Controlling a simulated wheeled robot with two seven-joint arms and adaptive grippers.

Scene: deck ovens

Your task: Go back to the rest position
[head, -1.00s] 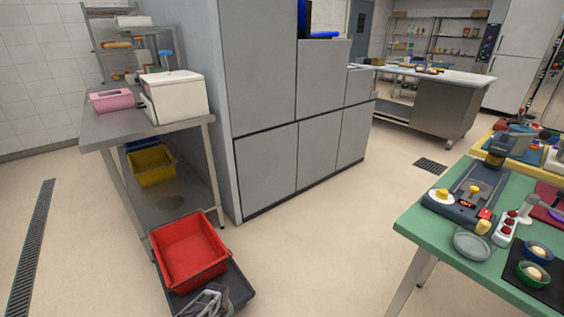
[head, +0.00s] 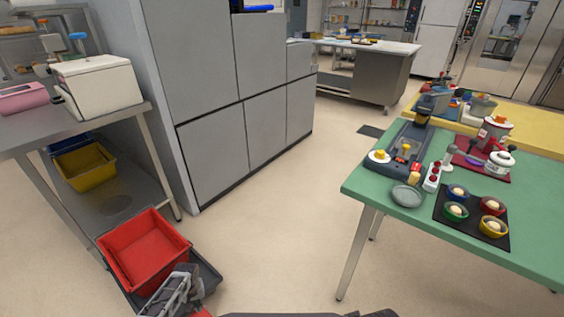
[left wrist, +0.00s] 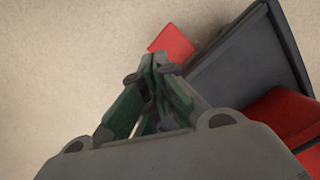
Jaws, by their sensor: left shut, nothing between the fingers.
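My left gripper (head: 178,288) is low at the bottom left of the head view, in front of the red bin (head: 148,250). In the left wrist view its green-padded fingers (left wrist: 153,62) meet at the tips, shut with nothing between them. The red bin stands in a dark tray-like base (head: 207,277) on the floor. That base (left wrist: 245,60) also fills the right of the left wrist view, apart from the fingers as far as I can see. My right gripper is not in view.
A steel table (head: 150,128) with a white box (head: 100,88) is at left, a yellow bin (head: 85,167) on its lower shelf. Grey cabinets (head: 215,150) stand behind. A green table (head: 420,235) with bowls and devices is at right. The floor between is clear.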

